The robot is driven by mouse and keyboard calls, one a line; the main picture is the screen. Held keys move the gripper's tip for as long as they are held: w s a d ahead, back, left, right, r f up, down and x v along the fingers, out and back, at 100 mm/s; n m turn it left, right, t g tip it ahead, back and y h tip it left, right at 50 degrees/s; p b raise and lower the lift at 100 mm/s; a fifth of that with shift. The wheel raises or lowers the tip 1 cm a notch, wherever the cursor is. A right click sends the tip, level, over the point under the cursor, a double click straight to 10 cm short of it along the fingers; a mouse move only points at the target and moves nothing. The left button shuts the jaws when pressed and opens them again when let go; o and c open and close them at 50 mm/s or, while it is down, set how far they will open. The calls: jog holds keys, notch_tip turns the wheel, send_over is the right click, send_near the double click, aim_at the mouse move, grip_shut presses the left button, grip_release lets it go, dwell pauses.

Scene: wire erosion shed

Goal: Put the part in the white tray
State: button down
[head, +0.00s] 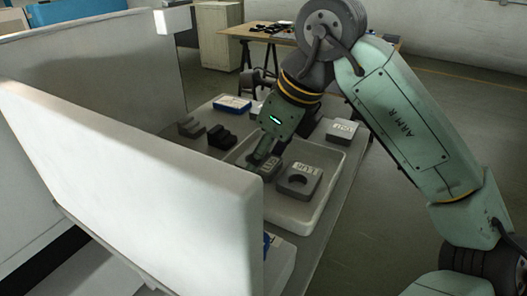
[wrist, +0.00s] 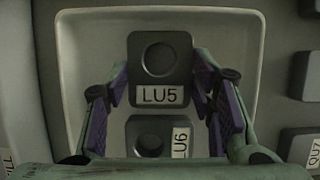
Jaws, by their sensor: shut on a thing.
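My gripper (head: 268,160) reaches down inside the white tray (head: 345,168) and is shut on a dark grey block labelled LU5 (head: 268,170). In the wrist view, the fingers of the gripper (wrist: 160,82) press on both sides of the LU5 block (wrist: 160,65), which has a round recess. The block is within the walls of the tray (wrist: 75,45). I cannot tell whether it touches the tray floor. A second block with a round recess (head: 298,182) lies in the tray beside it. Its label, ending in U6, is partly visible in the wrist view (wrist: 180,143).
A blue-rimmed tray (head: 232,103), dark stepped blocks (head: 220,137) and a labelled grey block (head: 342,131) stand around the white tray on the bench. A tall white panel (head: 140,190) rises at the left. A wooden table (head: 270,36) stands behind.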

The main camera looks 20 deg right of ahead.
jog(key=shift+s+f+b, duration=0.1)
jog(key=shift+f+b, duration=0.35)
jog(key=shift+b, duration=0.1)
jog(key=c, duration=0.7)
grip_release()
jog(key=shift+f, duration=0.15)
jog(key=shift+d+r+p, duration=0.1)
jog(key=shift+r+p, duration=0.55)
jog(key=shift+r, duration=0.25)
jog(key=v, duration=1.1)
jog(key=shift+s+r, duration=0.15)
jog(key=shift+r, duration=0.05)
